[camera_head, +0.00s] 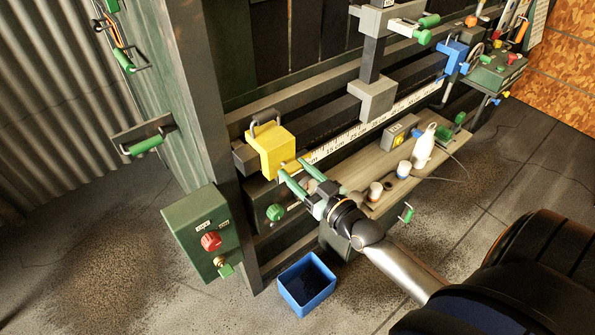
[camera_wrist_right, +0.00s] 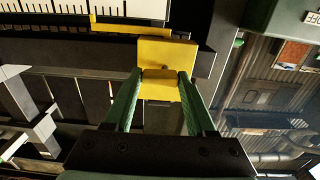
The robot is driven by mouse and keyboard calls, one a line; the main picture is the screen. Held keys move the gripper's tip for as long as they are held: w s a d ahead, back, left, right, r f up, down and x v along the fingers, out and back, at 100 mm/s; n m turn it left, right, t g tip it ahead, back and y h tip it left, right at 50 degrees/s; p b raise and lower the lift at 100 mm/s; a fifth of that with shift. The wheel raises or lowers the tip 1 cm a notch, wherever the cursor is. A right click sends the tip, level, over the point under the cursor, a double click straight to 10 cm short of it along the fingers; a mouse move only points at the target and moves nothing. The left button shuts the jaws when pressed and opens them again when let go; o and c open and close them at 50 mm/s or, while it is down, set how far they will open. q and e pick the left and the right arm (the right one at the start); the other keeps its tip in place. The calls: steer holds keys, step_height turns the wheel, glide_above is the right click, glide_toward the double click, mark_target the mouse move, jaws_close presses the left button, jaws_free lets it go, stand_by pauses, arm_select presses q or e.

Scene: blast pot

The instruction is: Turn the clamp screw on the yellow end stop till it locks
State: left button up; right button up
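The yellow end stop (camera_head: 272,150) sits at the left end of the rail, beside a white scale (camera_head: 350,133). In the right wrist view the yellow end stop (camera_wrist_right: 168,50) is straight ahead, with a small yellow part (camera_wrist_right: 160,86) between my fingers. I cannot tell whether that part is the clamp screw. My right gripper (camera_head: 293,167) reaches the end stop's lower right side. Its two green fingers stand apart in both views; in the wrist view (camera_wrist_right: 160,75) their tips flank the yellow part, with no clear grip on it. My left gripper is out of view.
A green box (camera_head: 203,235) with a red knob is at the left post. A blue bin (camera_head: 307,284) stands on the floor below. A shelf (camera_head: 385,197) right of my gripper holds a white bottle (camera_head: 423,148) and small cups. A grey block (camera_head: 372,98) sits above the scale.

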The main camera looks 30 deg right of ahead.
jaws_close()
steer(key=shift+m, duration=0.3)
steer(key=shift+p, duration=0.35)
steer(key=m+p, duration=0.1)
steer(key=m, duration=0.1)
steer(key=shift+m, duration=0.4)
steer(key=m, duration=1.4)
steer(key=shift+a+f+p, duration=0.3)
steer(key=shift+a+f, duration=0.05)
steer(key=shift+f, duration=0.05)
steer(key=shift+m, duration=0.4)
